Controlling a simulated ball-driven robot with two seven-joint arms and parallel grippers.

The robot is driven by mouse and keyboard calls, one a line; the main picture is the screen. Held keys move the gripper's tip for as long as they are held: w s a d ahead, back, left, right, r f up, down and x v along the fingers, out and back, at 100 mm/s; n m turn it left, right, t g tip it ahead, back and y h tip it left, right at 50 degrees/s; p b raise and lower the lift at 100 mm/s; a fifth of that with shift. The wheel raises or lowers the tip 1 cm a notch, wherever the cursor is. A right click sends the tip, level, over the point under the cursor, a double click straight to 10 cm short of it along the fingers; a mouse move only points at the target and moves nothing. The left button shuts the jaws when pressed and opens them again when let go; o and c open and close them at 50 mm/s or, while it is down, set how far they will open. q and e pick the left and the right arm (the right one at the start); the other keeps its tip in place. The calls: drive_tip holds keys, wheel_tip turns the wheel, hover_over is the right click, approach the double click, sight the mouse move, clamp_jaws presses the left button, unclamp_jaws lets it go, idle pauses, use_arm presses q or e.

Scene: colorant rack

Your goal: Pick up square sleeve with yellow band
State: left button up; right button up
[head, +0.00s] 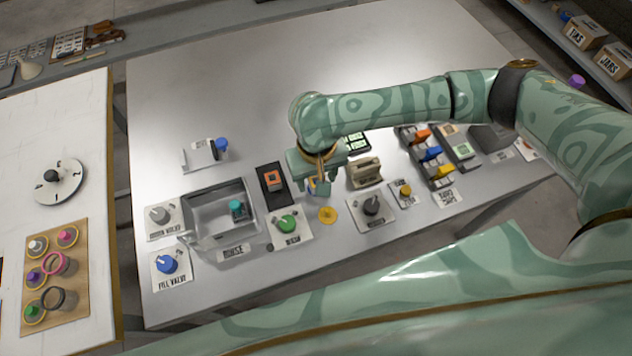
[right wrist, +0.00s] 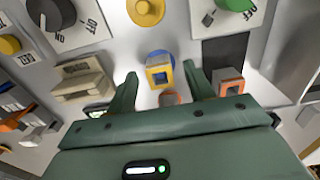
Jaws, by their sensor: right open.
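My right gripper (right wrist: 160,76) is open, with one finger to each side of the sleeve in the wrist view. I cannot tell whether either finger touches it. In the head view my right gripper (head: 322,188) points down over the table. My left gripper is not in view.
A square orange piece (head: 272,178) stands on a dark pad just left of my right gripper. A green knob (head: 287,224), a yellow disc (head: 328,215), a grey knob (head: 372,205) and a beige block (head: 366,172) are close by. The table's back is clear.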

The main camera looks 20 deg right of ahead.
drive_tip(key=c, duration=1)
drive_tip(key=shift+c, duration=0.2)
drive_tip(key=shift+r, duration=0.15)
